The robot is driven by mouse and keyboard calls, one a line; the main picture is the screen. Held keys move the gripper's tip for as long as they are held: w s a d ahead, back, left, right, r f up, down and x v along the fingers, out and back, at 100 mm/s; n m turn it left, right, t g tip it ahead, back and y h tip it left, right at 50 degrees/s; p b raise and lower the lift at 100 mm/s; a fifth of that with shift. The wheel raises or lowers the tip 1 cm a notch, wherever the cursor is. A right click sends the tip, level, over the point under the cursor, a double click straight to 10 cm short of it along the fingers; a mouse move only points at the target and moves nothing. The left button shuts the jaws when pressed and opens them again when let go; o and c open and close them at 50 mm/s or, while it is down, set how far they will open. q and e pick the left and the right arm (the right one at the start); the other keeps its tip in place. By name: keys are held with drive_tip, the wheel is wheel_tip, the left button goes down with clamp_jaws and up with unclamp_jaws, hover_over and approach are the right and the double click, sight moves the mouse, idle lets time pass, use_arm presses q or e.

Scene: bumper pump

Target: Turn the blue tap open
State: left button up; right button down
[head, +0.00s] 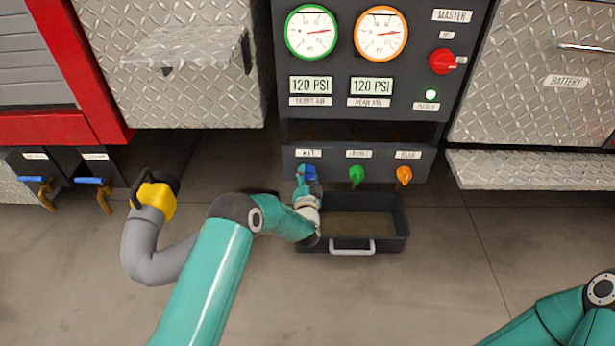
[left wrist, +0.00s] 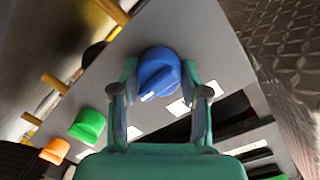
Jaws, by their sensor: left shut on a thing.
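The blue tap (head: 311,172) is the leftmost of three coloured taps on the dark panel below the gauges. In the left wrist view the blue tap (left wrist: 159,73) is a round knob with a raised grip bar and a white mark. My left gripper (head: 303,178) is at the tap and partly covers it in the head view. In the left wrist view its two fingers (left wrist: 158,78) are on either side of the knob, shut on it. My right arm shows at the lower right, but its gripper is outside the picture.
A green tap (head: 356,175) and an orange tap (head: 404,175) are to the right of the blue one. A black tray (head: 401,222) with a grey handle stands on the floor below. A grey hose (head: 140,245) with a yellow coupling is at the left. The floor at right is clear.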

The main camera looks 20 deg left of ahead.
use_arm(q)
drive_tip(key=shift+f, duration=0.1)
idle(0.5)
drive_tip(key=o, duration=1.1)
drive_tip(key=shift+o, duration=0.2)
drive_tip(key=v, duration=1.2)
drive_tip(key=shift+d, duration=0.1)
